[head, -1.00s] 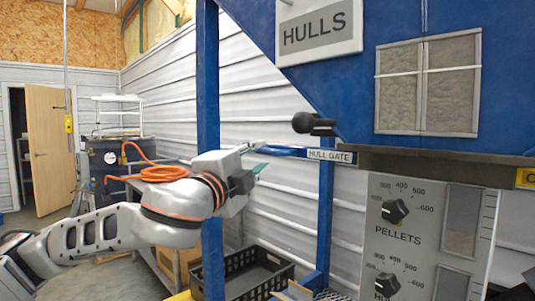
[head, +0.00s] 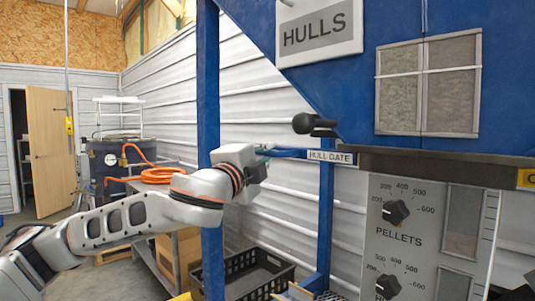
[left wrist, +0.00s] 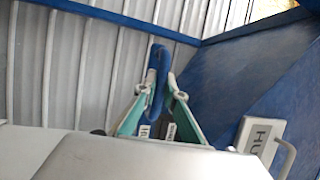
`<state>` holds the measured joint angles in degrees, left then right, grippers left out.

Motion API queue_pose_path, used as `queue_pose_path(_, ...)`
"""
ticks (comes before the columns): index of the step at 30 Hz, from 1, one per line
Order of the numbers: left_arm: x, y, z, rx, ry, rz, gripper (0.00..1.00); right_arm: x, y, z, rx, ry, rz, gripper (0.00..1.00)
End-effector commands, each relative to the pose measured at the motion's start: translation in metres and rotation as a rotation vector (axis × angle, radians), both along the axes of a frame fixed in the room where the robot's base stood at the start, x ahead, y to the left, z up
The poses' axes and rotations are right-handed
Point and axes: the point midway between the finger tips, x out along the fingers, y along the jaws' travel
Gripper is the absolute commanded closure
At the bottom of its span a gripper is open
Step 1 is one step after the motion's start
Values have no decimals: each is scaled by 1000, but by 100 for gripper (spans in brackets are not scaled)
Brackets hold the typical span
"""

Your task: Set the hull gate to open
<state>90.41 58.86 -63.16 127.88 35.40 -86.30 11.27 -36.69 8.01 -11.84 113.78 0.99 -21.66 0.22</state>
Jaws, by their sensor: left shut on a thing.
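The hull gate handle (head: 292,152) is a blue bar with a white HULL GATE label (head: 331,157). It sticks out to the left below the blue hopper, roughly level. My left gripper (head: 265,152) is at the bar's left end. In the left wrist view the two teal fingers (left wrist: 161,84) are shut on the blue bar (left wrist: 155,70), one on each side. The gripper's body hides part of the bar there. My right gripper is in neither view.
A black knob (head: 314,124) sits just above the bar. A blue post (head: 208,80) stands behind my left arm. The HULLS sign (head: 320,33) is above, and a dial panel (head: 410,235) is at the right. A black crate (head: 245,272) lies below.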

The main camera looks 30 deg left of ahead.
Motion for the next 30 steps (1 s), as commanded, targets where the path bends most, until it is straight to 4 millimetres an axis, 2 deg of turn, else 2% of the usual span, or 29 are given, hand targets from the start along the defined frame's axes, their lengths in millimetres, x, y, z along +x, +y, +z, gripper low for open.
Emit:
queue_pose_path(5, 4, 12, 1, -4, 2, 2, 100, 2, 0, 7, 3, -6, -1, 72)
queue_pose_path(16, 23, 65, 0, -2, 2, 5, 100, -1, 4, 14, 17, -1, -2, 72)
queue_pose_path(28, 25, 73, 1, 1, -1, 7, 100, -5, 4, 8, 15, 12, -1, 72)
queue_pose_path(29, 25, 73, 1, 1, -1, 7, 82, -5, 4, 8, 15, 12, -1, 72)
queue_pose_path(30, 25, 73, 1, 1, -1, 6, 72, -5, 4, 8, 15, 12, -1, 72)
